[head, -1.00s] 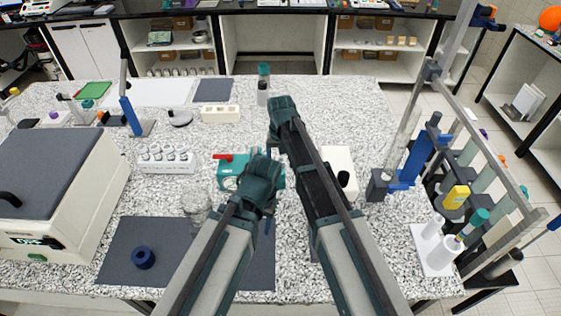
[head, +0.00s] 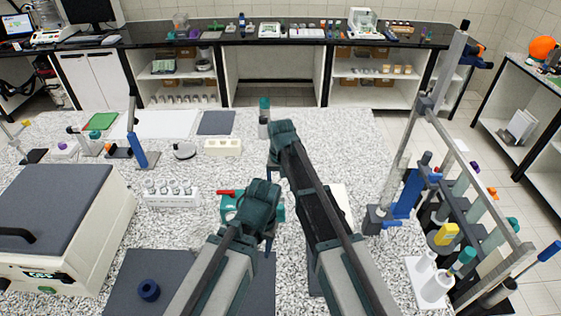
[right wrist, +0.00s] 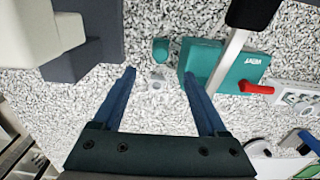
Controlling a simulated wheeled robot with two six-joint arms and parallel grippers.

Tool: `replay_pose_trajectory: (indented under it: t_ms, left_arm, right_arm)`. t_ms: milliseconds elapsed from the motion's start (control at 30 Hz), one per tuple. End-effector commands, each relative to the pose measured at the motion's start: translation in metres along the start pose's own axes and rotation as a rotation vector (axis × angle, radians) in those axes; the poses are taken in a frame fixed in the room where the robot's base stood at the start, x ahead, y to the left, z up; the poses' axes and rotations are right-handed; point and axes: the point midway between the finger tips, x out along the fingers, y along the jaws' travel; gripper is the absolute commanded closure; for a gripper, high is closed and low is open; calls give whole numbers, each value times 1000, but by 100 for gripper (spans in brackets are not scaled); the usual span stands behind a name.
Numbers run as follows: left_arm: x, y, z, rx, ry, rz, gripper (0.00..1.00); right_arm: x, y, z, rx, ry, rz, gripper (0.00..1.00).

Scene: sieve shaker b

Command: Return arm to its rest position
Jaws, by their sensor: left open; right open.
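My left gripper (head: 269,222) hangs over the middle of the table, in front of a teal device (head: 228,206) with a red handle. One dark blue finger points down; the gripper body hides much of the rest. My right gripper (head: 275,150) is farther back, above the table and near a teal-capped bottle (head: 264,118). In the right wrist view, its two blue fingers (right wrist: 158,92) are apart with nothing held between them. The teal device also shows there (right wrist: 225,65).
A grey-lidded machine (head: 60,220) stands at left. A white rack (head: 171,198) with several small jars sits beside the teal device. A metal-framed stand with tubes (head: 450,215) is at right.

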Motion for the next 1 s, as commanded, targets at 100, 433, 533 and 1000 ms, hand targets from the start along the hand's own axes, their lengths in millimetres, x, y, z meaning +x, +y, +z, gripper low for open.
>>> replay_pose_trajectory:
  t_ms: [100,433,533,1000]
  left_arm:
    - [27,3,-2,1,0,0,50]
    - [96,13,-6,3,1,0,50]
    - [105,14,-6,3,1,0,50]
    - [102,9,-6,14,0,-3,50]
  right_arm:
    - [28,11,48,-50,-3,17,24]
    - [97,52,199,-268,-19,91,24]
    - [105,60,222,-308,-23,104,24]
    - [101,56,236,-324,-42,101,24]
